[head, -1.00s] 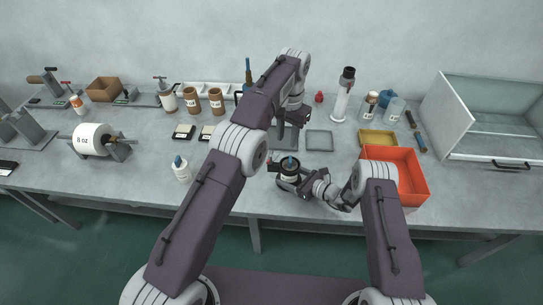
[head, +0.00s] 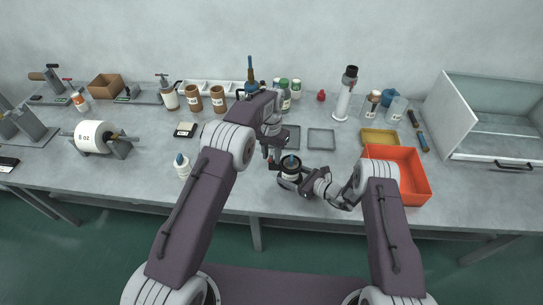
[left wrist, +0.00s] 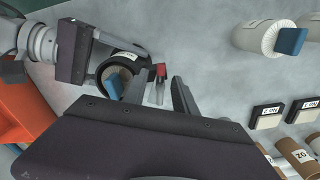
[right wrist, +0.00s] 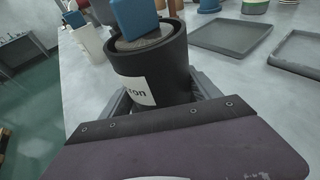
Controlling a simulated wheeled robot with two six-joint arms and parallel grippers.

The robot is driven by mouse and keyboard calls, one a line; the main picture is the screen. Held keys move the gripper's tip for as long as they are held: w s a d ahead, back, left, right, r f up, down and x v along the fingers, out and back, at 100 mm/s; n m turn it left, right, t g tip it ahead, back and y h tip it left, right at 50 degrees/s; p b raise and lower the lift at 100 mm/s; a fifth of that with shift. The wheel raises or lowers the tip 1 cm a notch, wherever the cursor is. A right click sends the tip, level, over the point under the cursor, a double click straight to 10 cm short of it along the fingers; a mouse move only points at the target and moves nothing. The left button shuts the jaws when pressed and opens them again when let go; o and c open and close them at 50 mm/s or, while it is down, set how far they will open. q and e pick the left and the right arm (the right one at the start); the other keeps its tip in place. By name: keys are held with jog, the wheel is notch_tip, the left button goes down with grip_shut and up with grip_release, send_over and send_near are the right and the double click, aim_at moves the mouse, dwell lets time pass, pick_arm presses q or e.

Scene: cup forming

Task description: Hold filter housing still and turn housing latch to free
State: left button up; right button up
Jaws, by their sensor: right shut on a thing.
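The filter housing (head: 291,170) is a black upright cylinder with a white label and a blue tab on top, near the front of the bench. My right gripper (right wrist: 160,95) is shut on its lower body from the front right. The housing also shows in the left wrist view (left wrist: 122,73). A small red-tipped latch (left wrist: 160,72) sticks out from its side. My left gripper (left wrist: 159,82) is open, its two fingers on either side of the latch as seen from the wrist; I cannot tell if they touch it. In the head view, my left gripper (head: 272,153) is just left of the housing.
An orange bin (head: 410,165) stands close to the right of my right gripper. Grey trays (head: 321,139) and a yellow tray (head: 380,137) lie behind. The bench between that bottle and the housing is clear.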

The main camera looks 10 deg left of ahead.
pick_arm(q)
jog(key=shift+f, duration=0.3)
grip_shut()
jog(key=shift+n, duration=1.2)
grip_release()
jog(key=shift+r, duration=0.1)
notch_tip(320, 180, up, 12)
